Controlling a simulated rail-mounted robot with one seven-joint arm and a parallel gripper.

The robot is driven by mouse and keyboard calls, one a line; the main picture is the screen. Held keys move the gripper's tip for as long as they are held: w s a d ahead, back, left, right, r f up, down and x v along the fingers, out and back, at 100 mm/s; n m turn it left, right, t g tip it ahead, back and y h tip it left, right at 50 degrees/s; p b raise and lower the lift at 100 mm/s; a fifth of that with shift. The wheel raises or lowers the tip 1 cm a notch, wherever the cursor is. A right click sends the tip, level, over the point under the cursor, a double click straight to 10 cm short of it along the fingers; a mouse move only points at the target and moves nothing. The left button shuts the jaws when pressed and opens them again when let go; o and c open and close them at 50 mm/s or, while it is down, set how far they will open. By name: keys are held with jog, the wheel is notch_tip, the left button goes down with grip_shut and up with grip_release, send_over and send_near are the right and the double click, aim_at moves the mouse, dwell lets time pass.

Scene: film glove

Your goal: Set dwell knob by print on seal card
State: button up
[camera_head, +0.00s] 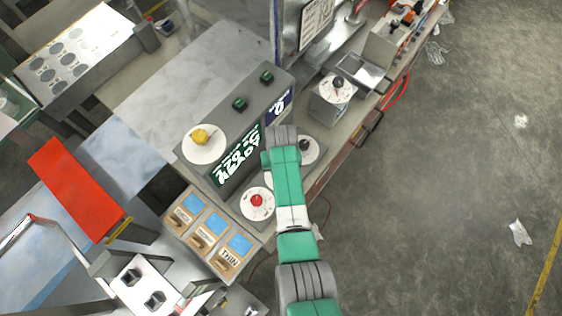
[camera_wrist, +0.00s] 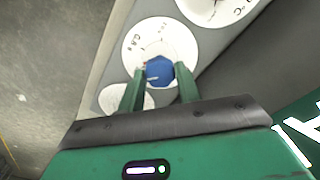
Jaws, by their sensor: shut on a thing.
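In the wrist view, my gripper (camera_wrist: 160,80) has its two green fingers shut on a blue knob (camera_wrist: 159,69), one finger on each side. The knob sits at the middle of a round white dial (camera_wrist: 160,35) with small print too small to read surely. In the head view, my arm hides the blue knob and most of its dial. A red knob (camera_head: 257,200) on a white dial and a black knob (camera_head: 305,145) on another stand on either side of my arm. I cannot tell which card is the seal card.
A machine box carries a yellow knob (camera_head: 200,136), two green buttons (camera_head: 239,103) and a dark sign (camera_head: 236,156) with white lettering. A wooden tray (camera_head: 170,218) holds several blue-topped packs, one labelled THIN. A printed sheet (camera_head: 316,22) hangs behind. Open floor lies right.

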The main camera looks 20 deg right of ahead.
jog(key=m, duration=0.4)
jog(key=shift+r+m, duration=0.1)
jog(key=shift+m, duration=2.5)
jog(key=o, duration=1)
jog(key=shift+c, duration=0.2)
notch_tip(320, 180, up, 8)
jog(key=shift+f+p, duration=0.15)
jog(key=shift+p, duration=0.4)
